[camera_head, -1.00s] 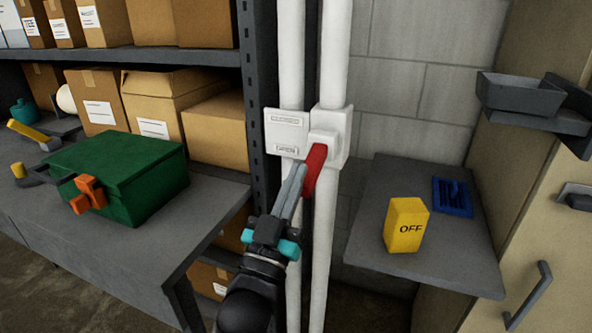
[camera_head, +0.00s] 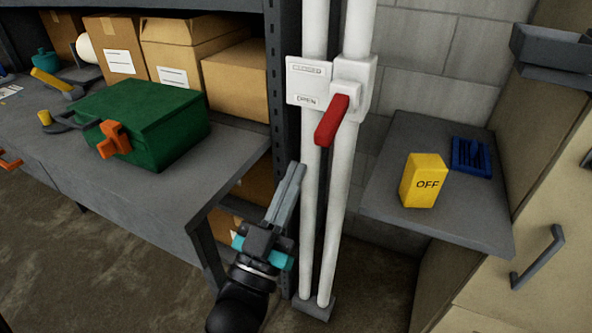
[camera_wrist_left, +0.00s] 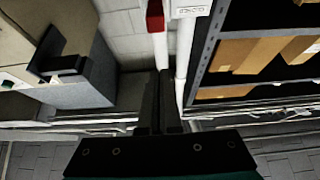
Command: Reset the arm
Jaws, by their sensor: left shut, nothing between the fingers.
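My left gripper (camera_head: 290,180) is in the head view, below and left of the red lever (camera_head: 331,119), with its two long grey fingers together and nothing between them. It is apart from the lever. The lever sits on a white box on the white pipes and slants down to the left. A white plate (camera_head: 308,82) beside it carries printed labels, the lower one reading OPEN. In the left wrist view my left gripper's dark fingers (camera_wrist_left: 160,100) point toward the pipes, and part of the red lever (camera_wrist_left: 155,18) shows at the top. My right gripper is not in view.
A grey workbench (camera_head: 235,160) at left holds a green box (camera_head: 150,115) with an orange latch. A grey shelf (camera_head: 400,150) at right holds a yellow OFF block (camera_head: 424,181) and a blue tray (camera_head: 470,156). Two white pipes (camera_head: 310,220) stand close to my gripper.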

